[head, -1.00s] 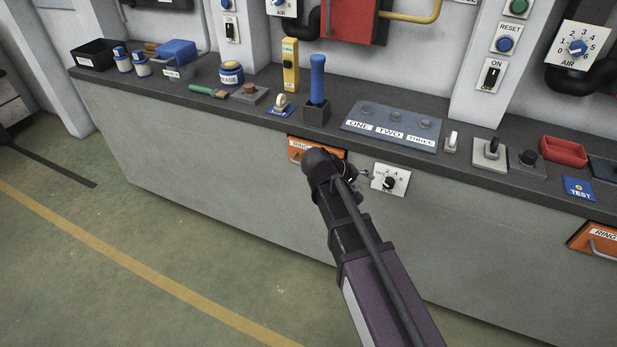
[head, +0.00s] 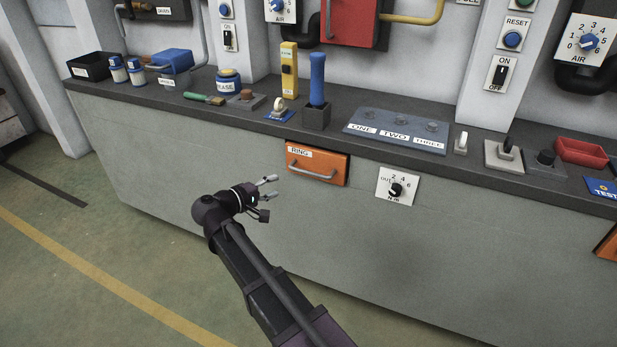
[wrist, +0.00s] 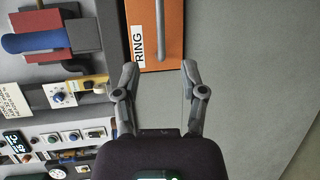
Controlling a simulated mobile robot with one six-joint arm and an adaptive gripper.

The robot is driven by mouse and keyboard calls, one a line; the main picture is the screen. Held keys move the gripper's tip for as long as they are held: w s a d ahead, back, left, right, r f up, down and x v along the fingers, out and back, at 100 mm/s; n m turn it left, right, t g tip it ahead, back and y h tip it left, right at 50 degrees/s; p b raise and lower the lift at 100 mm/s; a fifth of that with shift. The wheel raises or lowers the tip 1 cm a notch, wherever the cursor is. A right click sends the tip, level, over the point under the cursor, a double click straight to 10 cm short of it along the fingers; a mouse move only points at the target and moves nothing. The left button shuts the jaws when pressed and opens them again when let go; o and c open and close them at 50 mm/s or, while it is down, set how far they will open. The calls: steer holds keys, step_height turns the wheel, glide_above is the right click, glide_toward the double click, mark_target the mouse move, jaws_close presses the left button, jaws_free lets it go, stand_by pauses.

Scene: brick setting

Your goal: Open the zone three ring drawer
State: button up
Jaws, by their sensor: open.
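An orange drawer (head: 331,168) labelled RING, with a grey bar handle (head: 312,171), sits in the bench front and looks shut. A second orange drawer front (head: 607,246) is cut off at the right edge of the head view. No zone number shows on either. My gripper (head: 272,187) is open and empty, left of the nearer drawer and apart from it. In the wrist view, the open fingers (wrist: 160,70) point toward the orange drawer front (wrist: 175,45), with its handle (wrist: 160,25) between their lines.
A white dial plate (head: 397,186) is on the bench front right of the drawer. Above, the dark benchtop (head: 340,151) holds a blue-handled lever (head: 317,80), a ONE TWO THREE panel (head: 398,124) and a red tray (head: 581,150). The floor before the bench is clear.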

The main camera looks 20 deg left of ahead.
mark_target(309, 173)
steer(key=shift+w+d, duration=0.1)
steer(key=shift+w, duration=0.05)
steer(key=b+x, duration=0.2)
steer(key=x, duration=1.1)
steer(key=shift+w+d+f, duration=0.1)
steer(key=shift+w+d, duration=0.05)
steer(key=shift+w, duration=0.05)
jaws_close()
